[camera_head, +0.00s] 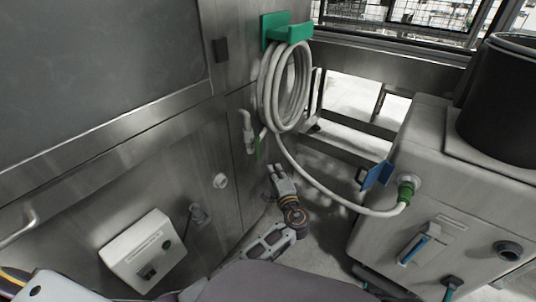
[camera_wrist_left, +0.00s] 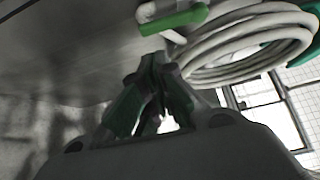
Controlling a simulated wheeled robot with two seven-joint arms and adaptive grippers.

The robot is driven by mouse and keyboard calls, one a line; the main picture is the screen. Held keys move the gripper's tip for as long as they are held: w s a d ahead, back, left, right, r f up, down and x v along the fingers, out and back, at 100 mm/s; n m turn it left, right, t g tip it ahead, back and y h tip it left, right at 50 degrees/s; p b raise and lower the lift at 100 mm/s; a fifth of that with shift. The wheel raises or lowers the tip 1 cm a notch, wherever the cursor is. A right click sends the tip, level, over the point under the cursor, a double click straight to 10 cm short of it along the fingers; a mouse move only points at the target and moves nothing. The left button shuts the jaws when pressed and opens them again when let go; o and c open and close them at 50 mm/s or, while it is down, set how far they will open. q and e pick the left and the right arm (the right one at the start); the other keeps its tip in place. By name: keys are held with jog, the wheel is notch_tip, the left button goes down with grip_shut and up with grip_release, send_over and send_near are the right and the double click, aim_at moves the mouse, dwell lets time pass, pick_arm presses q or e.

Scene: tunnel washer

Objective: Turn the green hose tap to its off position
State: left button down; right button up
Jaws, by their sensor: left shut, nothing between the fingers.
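The green hose tap lever (camera_head: 258,149) hangs roughly vertical beside the pale tap body (camera_head: 248,130) on the steel wall, below and left of the coiled hose. In the left wrist view the green lever (camera_wrist_left: 174,23) shows at the top, beyond the fingertips. My left gripper (camera_head: 279,168) is just below and right of the lever, apart from it as far as I can tell. It is shut and empty; its dark fingers also show in the left wrist view (camera_wrist_left: 155,62). My right gripper is not in view.
A coiled white hose (camera_head: 302,92) hangs on a green bracket (camera_head: 287,32) and runs to a green coupling (camera_head: 405,190) on a grey unit (camera_head: 430,140). A blue lever (camera_head: 377,175) is near the coupling. A control box (camera_head: 142,250) and pipe fitting (camera_head: 220,181) stick out from the wall.

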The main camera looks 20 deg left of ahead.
aim_at(257, 148)
pick_arm(q)
jog(key=b+x, duration=0.2)
jog(key=x, duration=0.8)
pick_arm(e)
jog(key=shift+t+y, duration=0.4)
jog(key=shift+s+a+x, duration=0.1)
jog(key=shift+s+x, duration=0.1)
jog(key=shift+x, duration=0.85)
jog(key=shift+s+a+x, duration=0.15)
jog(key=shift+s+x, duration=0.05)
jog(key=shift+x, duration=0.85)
pick_arm(q)
jog(key=shift+a, duration=0.1)
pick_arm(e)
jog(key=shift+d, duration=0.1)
pick_arm(q)
jog(key=shift+s+p, duration=0.15)
jog(key=shift+p, duration=0.55)
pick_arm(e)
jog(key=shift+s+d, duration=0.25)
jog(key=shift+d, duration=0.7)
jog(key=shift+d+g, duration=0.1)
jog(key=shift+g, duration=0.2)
